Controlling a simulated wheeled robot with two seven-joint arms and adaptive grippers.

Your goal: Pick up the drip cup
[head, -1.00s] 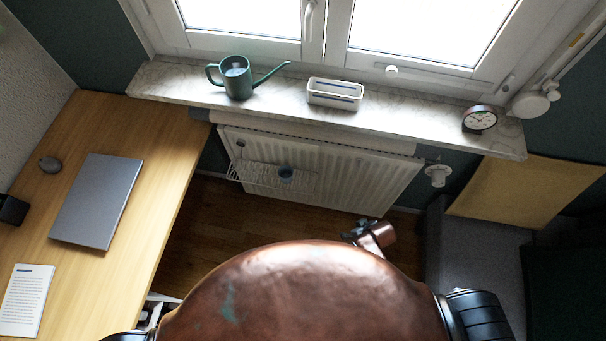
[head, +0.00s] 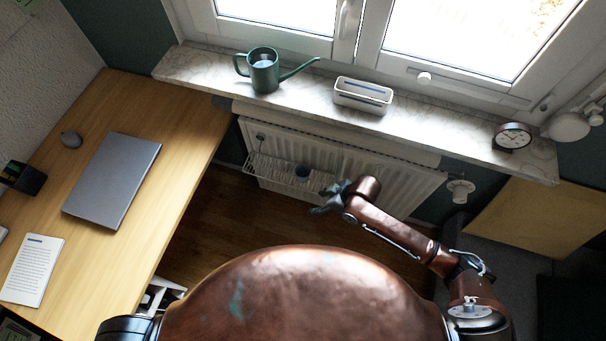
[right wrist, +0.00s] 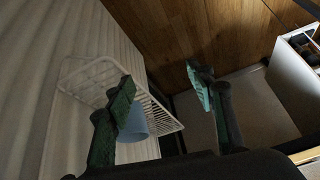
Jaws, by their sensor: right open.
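A small blue cup (head: 302,173), which I take for the drip cup, sits on a white wire rack (head: 262,168) at the front of the radiator. In the right wrist view the cup (right wrist: 134,125) is light blue, partly hidden behind the left green finger. My right gripper (head: 326,200) is open and empty, apart from the cup, below and right of it in the head view. In the right wrist view its two fingers (right wrist: 160,85) stand wide apart, and the cup shows beyond the left one. My left gripper is not in view.
The radiator (head: 380,183) stands under a marble windowsill (head: 215,80) with a green watering can (head: 264,74), a white planter box (head: 362,95) and a clock (head: 512,136). A wooden desk (head: 165,150) with a laptop (head: 112,180) is at left. Floor shows between desk and radiator.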

